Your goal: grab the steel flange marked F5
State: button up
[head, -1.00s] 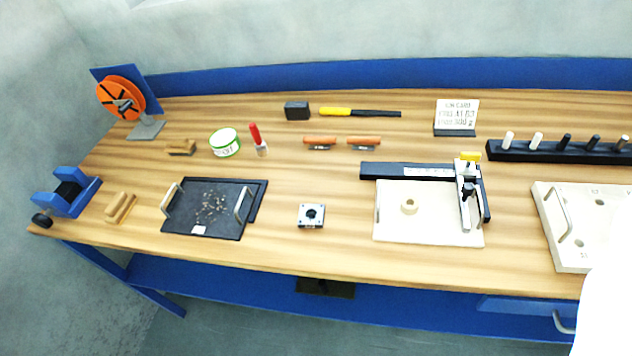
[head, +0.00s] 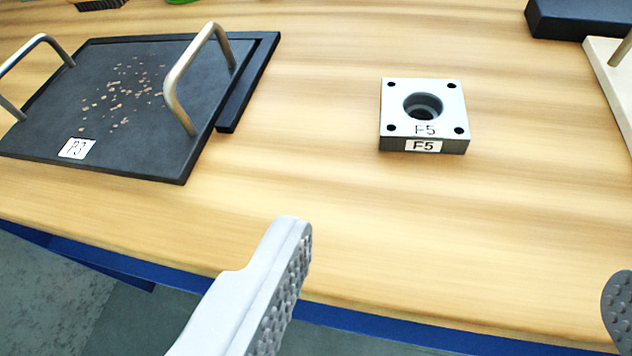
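The steel flange marked F5 (head: 397,103) is a square grey plate with a round centre bore and a hole at each corner. It lies flat on the wooden bench, right of the picture's middle, with F5 on its top and front face. My gripper (head: 459,262) is open and empty. Its left finger shows at the lower middle and its right finger only partly at the right edge. The fingers are wide apart, in front of the flange in the picture and not touching it.
A black tray marked P3 (head: 50,115) with two metal handles and small chips lies left of the flange. A black block (head: 575,20) and a pale board (head: 612,75) are at the upper right. The bench around the flange is clear; its front edge runs below.

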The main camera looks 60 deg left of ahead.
jog(key=b, duration=0.1)
send_near(421, 107)
jog(key=shift+w+f, duration=0.25)
jog(key=shift+f, duration=0.25)
jog(key=shift+a+r+b+x, duration=0.15)
jog(key=shift+b+x, duration=0.35)
jog(key=shift+x, duration=0.8)
jog(key=shift+a+r+b+x, duration=0.15)
jog(key=shift+b+x, duration=0.3)
jog(key=shift+x, duration=0.85)
jog(key=shift+d, duration=0.1)
jog(key=c, duration=1.3)
